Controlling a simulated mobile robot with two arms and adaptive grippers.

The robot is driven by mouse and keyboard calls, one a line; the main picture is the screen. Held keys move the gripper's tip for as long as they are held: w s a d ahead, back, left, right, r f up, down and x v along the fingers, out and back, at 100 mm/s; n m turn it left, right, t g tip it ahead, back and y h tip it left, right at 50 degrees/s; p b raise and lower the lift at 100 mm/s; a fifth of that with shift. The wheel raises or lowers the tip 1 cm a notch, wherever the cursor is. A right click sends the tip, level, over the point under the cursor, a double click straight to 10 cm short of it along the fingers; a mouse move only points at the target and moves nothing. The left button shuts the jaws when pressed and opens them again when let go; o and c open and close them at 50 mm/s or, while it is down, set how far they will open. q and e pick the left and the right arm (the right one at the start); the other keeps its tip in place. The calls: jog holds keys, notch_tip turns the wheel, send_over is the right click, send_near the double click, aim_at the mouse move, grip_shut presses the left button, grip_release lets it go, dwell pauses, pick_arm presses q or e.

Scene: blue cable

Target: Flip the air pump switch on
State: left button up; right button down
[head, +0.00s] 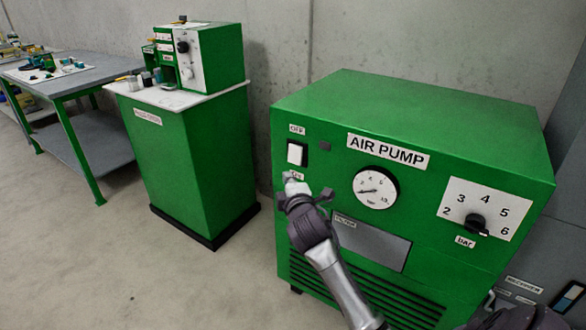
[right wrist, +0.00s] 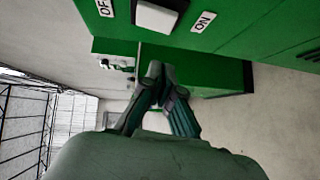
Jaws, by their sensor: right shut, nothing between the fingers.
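The green air pump (head: 330,110) stands at the right in the head view, its front facing me. Its white rocker switch (head: 296,153) is at the upper left of the front, between the OFF label (head: 297,129) above and the ON label (head: 297,175) below. My right gripper (head: 292,183) is shut and empty, with its tips at the ON label just below the switch. In the right wrist view the switch (right wrist: 158,14) is at the top edge, partly cut off, and the shut fingertips (right wrist: 156,75) are below it. I cannot tell whether they touch the panel. My left gripper is not in view.
A round gauge (head: 376,187) and a black pressure knob (head: 475,224) are on the pump's front. A green cabinet (head: 190,150) with a smaller green unit on top stands to the left. A grey workbench (head: 85,85) is farther left. The floor between is clear.

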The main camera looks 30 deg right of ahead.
aim_at(292, 161)
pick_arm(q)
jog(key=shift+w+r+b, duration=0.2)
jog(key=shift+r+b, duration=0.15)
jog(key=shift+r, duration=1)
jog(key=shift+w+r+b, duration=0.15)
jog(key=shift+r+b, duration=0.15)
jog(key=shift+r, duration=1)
pick_arm(e)
jog(key=shift+w+d+f, duration=0.2)
jog(key=shift+w+d, duration=0.7)
jog(key=shift+w, duration=0.1)
jog(key=shift+w+d+f, duration=0.2)
jog(key=shift+w+d, duration=0.75)
jog(key=shift+w, duration=0.1)
jog(key=shift+w+d+f, duration=0.2)
jog(key=shift+w+d, duration=0.7)
jog(key=shift+w, duration=0.1)
jog(key=shift+f, duration=0.1)
jog(key=shift+d+f+n+b, duration=0.2)
jog(key=shift+d+n+b, duration=0.1)
jog(key=shift+b, duration=0.3)
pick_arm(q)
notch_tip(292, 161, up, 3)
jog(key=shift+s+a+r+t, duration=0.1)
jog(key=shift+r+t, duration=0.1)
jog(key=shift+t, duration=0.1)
pick_arm(e)
jog(key=shift+w+r+h, duration=0.1)
jog(key=shift+r+h, duration=0.05)
jog(key=shift+h, duration=0.15)
